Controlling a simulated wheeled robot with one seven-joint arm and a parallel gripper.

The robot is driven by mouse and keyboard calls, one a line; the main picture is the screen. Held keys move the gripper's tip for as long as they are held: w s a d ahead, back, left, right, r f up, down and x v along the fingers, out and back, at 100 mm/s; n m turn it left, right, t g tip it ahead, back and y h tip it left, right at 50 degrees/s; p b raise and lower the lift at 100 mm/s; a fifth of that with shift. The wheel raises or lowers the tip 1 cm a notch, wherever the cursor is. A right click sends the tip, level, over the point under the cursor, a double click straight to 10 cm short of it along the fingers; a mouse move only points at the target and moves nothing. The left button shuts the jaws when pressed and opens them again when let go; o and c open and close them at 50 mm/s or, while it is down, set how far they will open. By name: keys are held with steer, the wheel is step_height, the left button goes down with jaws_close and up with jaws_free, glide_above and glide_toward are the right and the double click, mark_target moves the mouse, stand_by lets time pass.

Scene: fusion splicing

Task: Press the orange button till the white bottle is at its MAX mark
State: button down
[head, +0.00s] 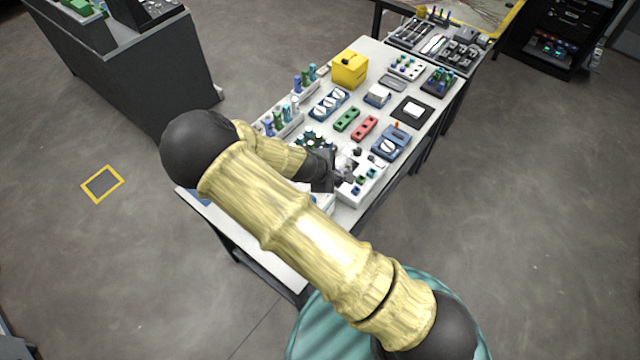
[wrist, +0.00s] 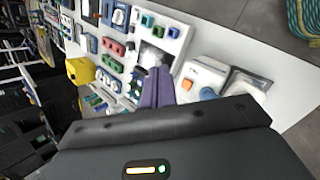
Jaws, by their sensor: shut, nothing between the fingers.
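In the wrist view an orange button (wrist: 186,84) shows on a white block-like unit (wrist: 207,74), just right of my fingertips. A small white piece with a blue part (wrist: 208,93) sits at the near side of that unit; I cannot tell whether it is the white bottle, and no MAX mark or level can be read. My gripper (wrist: 158,86) is shut and empty, its fingers apart from the button in the picture. In the head view my gripper (head: 343,178) is over the near part of the table, and my arm hides most of the unit.
The white table (head: 375,62) is crowded: a yellow box (head: 349,70), a green block (head: 347,119), a red block (head: 364,128) and a blue device (head: 391,142) with a white oval. The table's near left end is clearer.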

steer(key=a+n+t, duration=0.1)
steer(key=w+a+n, duration=0.1)
steer(key=a+n, duration=0.1)
steer(key=w+a+n+t+p, duration=0.1)
steer(key=shift+w+a+r+t, duration=0.1)
steer(key=shift+w+a+t, duration=0.1)
steer(key=shift+a+t, duration=0.15)
steer(key=shift+f+b, duration=3.2)
steer(key=shift+f, duration=1.2)
steer(key=shift+f+b, duration=0.3)
steer(key=shift+f, duration=0.1)
steer(key=shift+f+b, duration=0.35)
steer(key=shift+f, duration=0.1)
steer(key=shift+r+p, duration=0.65)
steer(key=shift+r, duration=0.25)
